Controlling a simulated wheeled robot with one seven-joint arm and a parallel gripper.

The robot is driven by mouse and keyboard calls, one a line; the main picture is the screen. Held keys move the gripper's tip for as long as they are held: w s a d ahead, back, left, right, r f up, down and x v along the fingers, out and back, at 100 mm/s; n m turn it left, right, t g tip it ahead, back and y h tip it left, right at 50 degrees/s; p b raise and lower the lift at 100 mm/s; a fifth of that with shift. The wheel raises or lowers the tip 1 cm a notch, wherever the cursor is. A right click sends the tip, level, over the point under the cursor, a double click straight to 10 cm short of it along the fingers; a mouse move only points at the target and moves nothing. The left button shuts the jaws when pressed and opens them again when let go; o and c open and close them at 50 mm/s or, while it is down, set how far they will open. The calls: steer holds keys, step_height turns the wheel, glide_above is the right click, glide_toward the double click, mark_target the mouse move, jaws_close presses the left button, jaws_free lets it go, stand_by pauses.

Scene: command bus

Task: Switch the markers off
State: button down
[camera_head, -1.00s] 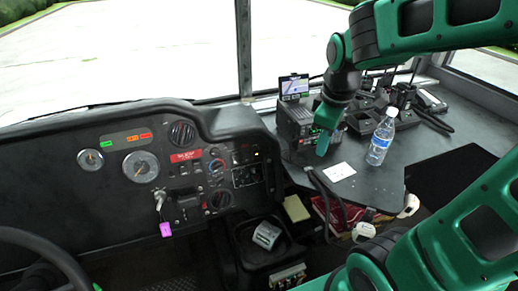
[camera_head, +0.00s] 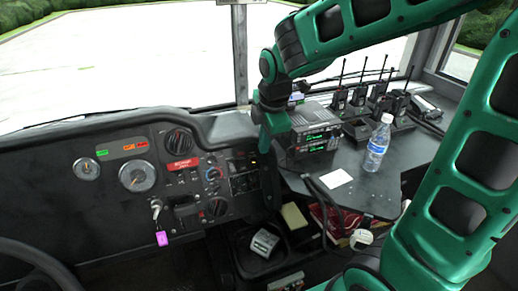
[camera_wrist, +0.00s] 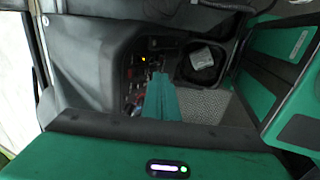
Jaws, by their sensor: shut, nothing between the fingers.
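The dashboard's right switch panel (camera_head: 242,178) is a dark block of small switches and labels with one small amber light near its top. Which of these is the markers switch is too small to read. My green gripper (camera_head: 266,150) is shut and empty, pointing down just right of this panel's upper edge, and seems apart from it. In the wrist view my gripper (camera_wrist: 159,76) points at the lower part of the switch panel (camera_wrist: 138,76), whose amber light glows. The gripper covers part of the panel there.
Round vents and knobs, a red label (camera_head: 183,163) and a key with a pink tag (camera_head: 162,238) sit left of the panel. Radios (camera_head: 316,132), a water bottle (camera_head: 378,146) and several handsets stand on the right counter. The steering wheel (camera_head: 40,262) is lower left.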

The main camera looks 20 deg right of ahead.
glide_toward(256, 164)
step_height(256, 164, down, 4)
steer(key=s, duration=0.3)
steer(key=shift+w+a+f, duration=0.15)
steer(key=shift+w+f, duration=0.05)
steer(key=shift+w, duration=0.8)
steer(key=shift+w+a+f, duration=0.1)
steer(key=shift+w+f, duration=0.1)
steer(key=shift+w, duration=0.85)
steer(key=shift+w+d, duration=0.15)
steer(key=shift+d, duration=0.1)
steer(key=shift+a, duration=0.3)
steer(key=shift+f, duration=0.1)
